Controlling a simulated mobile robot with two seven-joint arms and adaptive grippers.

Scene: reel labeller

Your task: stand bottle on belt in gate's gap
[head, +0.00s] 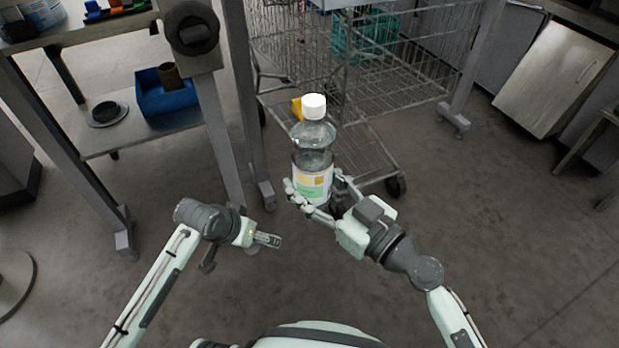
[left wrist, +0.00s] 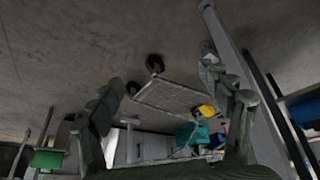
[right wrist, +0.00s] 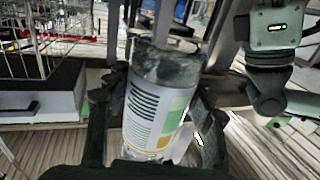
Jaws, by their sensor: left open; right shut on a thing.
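A clear bottle (head: 313,135) with a white cap and a white, green and orange label is upright in the middle of the head view. My right gripper (head: 318,199) is shut around its lower, labelled part and holds it in the air above the floor. In the right wrist view the bottle (right wrist: 158,105) fills the space between the fingers. My left gripper (head: 268,240) is open and empty, to the left of the bottle and lower in the picture. Its spread fingers (left wrist: 165,95) show in the left wrist view with nothing between them. I cannot make out the belt or the gate's gap.
A wire cart (head: 350,80) stands behind the bottle, with a teal crate (head: 365,35) in it. At left is a bench with a lower shelf (head: 140,135) holding a blue bin (head: 165,95). The floor (head: 510,240) at right is clear.

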